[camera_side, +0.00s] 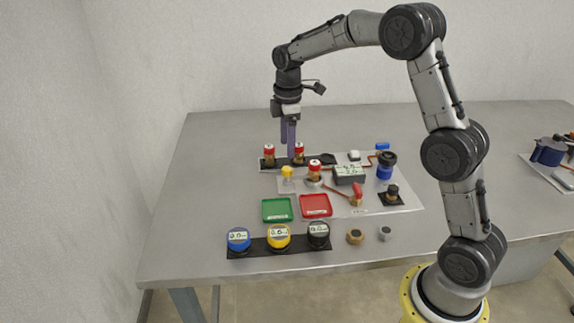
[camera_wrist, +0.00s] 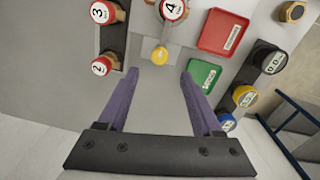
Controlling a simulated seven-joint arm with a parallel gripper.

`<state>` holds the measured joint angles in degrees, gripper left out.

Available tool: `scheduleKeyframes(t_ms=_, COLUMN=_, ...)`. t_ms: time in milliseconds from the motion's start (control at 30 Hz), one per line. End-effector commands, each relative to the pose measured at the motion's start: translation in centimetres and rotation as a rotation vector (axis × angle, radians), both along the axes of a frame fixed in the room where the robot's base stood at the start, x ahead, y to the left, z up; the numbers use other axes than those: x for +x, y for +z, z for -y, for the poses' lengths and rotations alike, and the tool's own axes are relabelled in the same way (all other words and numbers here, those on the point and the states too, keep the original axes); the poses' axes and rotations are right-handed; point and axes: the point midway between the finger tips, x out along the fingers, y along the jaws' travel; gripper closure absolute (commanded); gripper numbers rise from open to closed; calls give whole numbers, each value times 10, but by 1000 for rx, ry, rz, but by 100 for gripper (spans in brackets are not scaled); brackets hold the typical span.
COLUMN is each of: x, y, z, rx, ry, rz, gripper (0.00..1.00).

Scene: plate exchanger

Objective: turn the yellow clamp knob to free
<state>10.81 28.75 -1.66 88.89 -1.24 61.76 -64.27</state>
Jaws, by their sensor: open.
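The small yellow clamp knob (camera_side: 287,171) stands on the light base plate (camera_side: 405,200), left of the red-topped part marked 4 (camera_side: 314,167). In the wrist view the yellow knob (camera_wrist: 160,55) shows just beyond the fingertips, roughly centred between them. My gripper (camera_side: 289,154) points down with purple fingers, above and behind the knob in the side view. In the wrist view my gripper (camera_wrist: 160,76) is open, with nothing between its fingers. I cannot tell the knob's turn position.
Two red-topped parts, marked 2 (camera_wrist: 103,65) and 3 (camera_wrist: 104,12), stand on a black rail close to the fingers. A green tray (camera_side: 277,210) and a red tray (camera_side: 316,206) lie in front. Blue, yellow (camera_side: 278,237) and black gauges stand near the table's front edge. The table's left is clear.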

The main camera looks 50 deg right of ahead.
Motion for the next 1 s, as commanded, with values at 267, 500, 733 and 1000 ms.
scheduleKeyframes(t_ms=267, x=1, y=-53, z=1, rx=0, ry=0, rz=-4, gripper=33)
scheduleKeyframes(t_ms=500, x=3, y=-75, z=2, rx=0, ry=0, rz=0, gripper=33)
scheduleKeyframes(t_ms=733, x=3, y=-79, z=2, rx=0, ry=0, rz=0, gripper=33)
scheduleKeyframes(t_ms=1000, x=3, y=-78, z=2, rx=-1, ry=0, rz=1, gripper=60)
